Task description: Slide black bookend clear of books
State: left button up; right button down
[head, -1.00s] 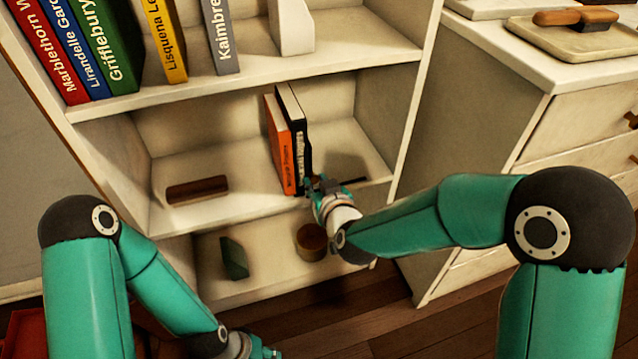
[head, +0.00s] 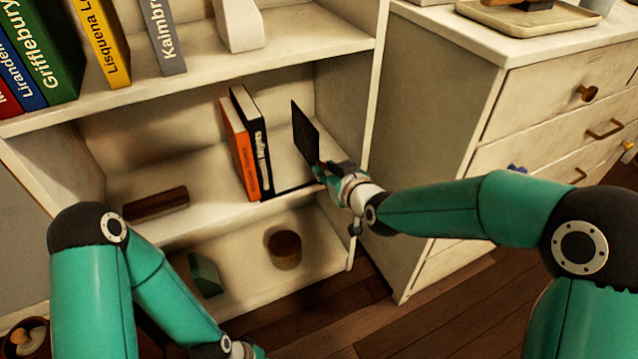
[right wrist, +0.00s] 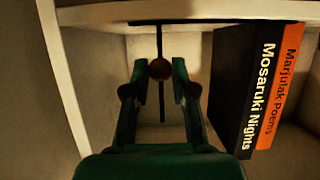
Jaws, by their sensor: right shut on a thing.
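The black bookend (head: 305,132) stands upright on the middle shelf, to the right of the books, with a clear gap between them. In the right wrist view it is a thin dark upright edge (right wrist: 161,105) with a round brown knob (right wrist: 160,69). My right gripper (head: 326,172) is shut on the bookend at its front edge; its fingers (right wrist: 155,80) lie on both sides of it. The black book (head: 252,140) and the orange book (head: 238,150) stand together, leaning slightly. My left gripper (head: 245,350) is partly cut off at the bottom edge, so its jaws are unclear.
A brown block (head: 156,204) lies at the left of the middle shelf. A green wedge (head: 204,275) and a brown pot (head: 284,250) are on the bottom shelf. The bookcase side wall (head: 345,90) stands right of the bookend. A white drawer unit (head: 445,130) is beyond it.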

pick_arm(q)
jog(key=shift+f, duration=0.35)
pick_arm(e)
jog(key=shift+w+d, duration=0.4)
jog(key=shift+d, duration=0.4)
jog(key=c, duration=1)
grip_release()
jog(key=shift+o, duration=0.2)
jog(key=shift+s, duration=0.1)
jog(key=v, duration=1.2)
jog(key=shift+a, duration=0.1)
